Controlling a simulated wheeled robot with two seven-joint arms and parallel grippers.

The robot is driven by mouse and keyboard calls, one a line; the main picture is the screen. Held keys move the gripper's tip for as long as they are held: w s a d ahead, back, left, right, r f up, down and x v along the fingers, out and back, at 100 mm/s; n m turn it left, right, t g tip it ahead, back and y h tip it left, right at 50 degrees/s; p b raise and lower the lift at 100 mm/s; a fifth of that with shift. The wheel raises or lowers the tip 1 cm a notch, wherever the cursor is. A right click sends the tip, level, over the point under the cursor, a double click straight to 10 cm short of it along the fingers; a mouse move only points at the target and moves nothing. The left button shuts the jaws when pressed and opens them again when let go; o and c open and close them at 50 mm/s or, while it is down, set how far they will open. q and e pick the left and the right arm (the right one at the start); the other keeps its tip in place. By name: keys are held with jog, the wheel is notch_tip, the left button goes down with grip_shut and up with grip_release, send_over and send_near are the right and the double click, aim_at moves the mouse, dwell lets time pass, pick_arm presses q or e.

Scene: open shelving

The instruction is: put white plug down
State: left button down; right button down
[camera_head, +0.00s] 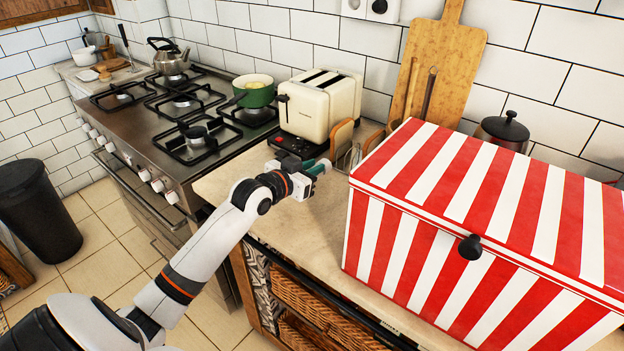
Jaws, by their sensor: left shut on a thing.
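My left gripper (318,169) reaches in from the lower left over the pale countertop (300,219), in front of the toaster. It is shut on a small white thing, which seems to be the white plug (324,165). The fingers hide most of it, so its shape is hard to make out. I cannot tell whether it touches the countertop. My right gripper is not in view.
A cream toaster (322,105) and a black device (297,144) stand behind the gripper. A red-and-white striped box (480,215) fills the right of the counter. The stove (175,125) with a green pot (254,92) is at left. Countertop in front of the gripper is clear.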

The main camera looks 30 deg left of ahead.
pick_arm(q)
notch_tip(320, 180, down, 3)
jog(key=shift+f, duration=0.1)
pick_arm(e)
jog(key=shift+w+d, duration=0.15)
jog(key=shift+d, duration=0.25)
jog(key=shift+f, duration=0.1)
pick_arm(q)
jog(key=shift+f, duration=0.4)
jog(key=c, duration=1.3)
grip_release()
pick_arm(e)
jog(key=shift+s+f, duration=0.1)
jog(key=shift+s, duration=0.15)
pick_arm(q)
jog(key=shift+r, duration=0.35)
jog(key=v, duration=1.2)
jog(key=shift+d+r, duration=0.1)
jog(key=shift+r, duration=0.05)
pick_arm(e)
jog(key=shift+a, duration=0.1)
